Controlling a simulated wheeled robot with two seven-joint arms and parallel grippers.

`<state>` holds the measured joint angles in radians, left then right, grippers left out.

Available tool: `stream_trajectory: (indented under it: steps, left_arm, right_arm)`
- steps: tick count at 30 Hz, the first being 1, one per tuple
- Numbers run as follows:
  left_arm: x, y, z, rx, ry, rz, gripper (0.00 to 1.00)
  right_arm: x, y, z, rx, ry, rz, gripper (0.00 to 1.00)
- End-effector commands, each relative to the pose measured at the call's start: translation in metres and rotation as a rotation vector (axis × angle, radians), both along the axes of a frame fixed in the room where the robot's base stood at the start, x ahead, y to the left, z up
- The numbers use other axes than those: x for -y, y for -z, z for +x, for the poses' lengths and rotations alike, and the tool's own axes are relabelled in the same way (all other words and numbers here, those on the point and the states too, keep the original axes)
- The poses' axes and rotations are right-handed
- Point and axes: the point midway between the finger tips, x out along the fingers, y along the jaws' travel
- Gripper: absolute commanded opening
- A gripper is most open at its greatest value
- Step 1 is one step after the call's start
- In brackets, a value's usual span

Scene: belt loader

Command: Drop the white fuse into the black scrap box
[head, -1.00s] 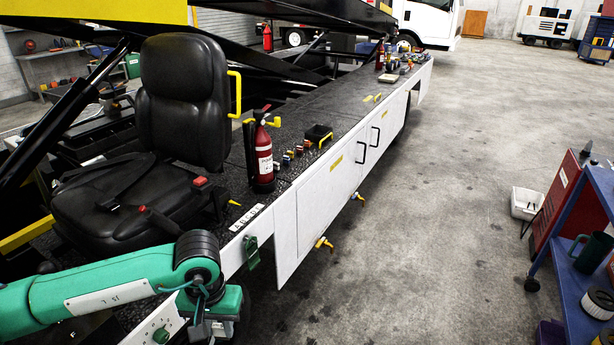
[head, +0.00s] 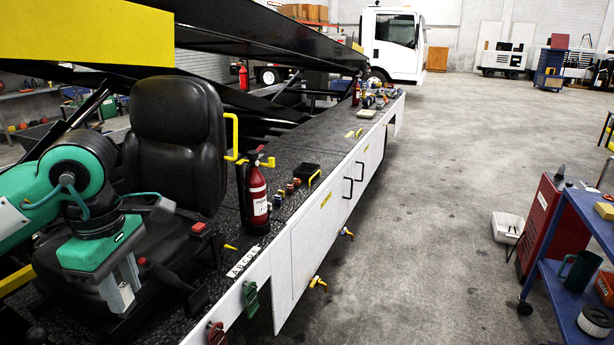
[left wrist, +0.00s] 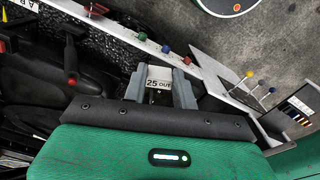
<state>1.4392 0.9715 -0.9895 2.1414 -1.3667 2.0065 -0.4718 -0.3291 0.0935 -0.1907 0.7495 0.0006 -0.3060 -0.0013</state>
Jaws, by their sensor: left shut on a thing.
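My left gripper (head: 124,297) is in front of the black seat at the lower left of the head view, pointing down. In the left wrist view, its two grey fingers (left wrist: 160,88) are shut on the white fuse (left wrist: 158,78), a pale piece with dark "25" lettering. The fuse is hard to make out in the head view. A small open black box (head: 307,172), which looks like the scrap box, sits on the dark deck beyond the red extinguisher. The gripper is well apart from it, nearer to me and to the left. My right gripper is not in view.
A red fire extinguisher (head: 257,200) stands on the deck between gripper and box. Small coloured pieces (head: 289,190) lie beside the box. The seat (head: 178,140) is at the left. A blue cart (head: 575,285) is at the right. The floor between is clear.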

Motion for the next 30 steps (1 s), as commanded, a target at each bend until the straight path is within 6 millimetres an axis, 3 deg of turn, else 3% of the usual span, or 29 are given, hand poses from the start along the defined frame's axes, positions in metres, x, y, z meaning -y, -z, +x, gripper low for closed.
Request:
stream_trajectory:
  steps: [14, 19, 23, 30]
  left_arm:
    - [-0.001, -0.003, -0.001, 0.001, -0.017, 0.0, 0.07]
    - [0.002, 0.009, 0.004, -0.005, 0.021, -0.002, 0.07]
    - [0.009, 0.043, 0.015, -0.016, 0.136, -0.01, 0.07]
    - [0.025, 0.154, 0.032, -0.023, 0.52, -0.018, 0.07]
  right_arm:
    - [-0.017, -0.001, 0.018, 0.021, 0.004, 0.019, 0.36]
    - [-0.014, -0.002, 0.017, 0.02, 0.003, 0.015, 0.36]
    - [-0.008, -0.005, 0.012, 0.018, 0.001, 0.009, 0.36]
    - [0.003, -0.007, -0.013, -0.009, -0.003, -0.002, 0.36]
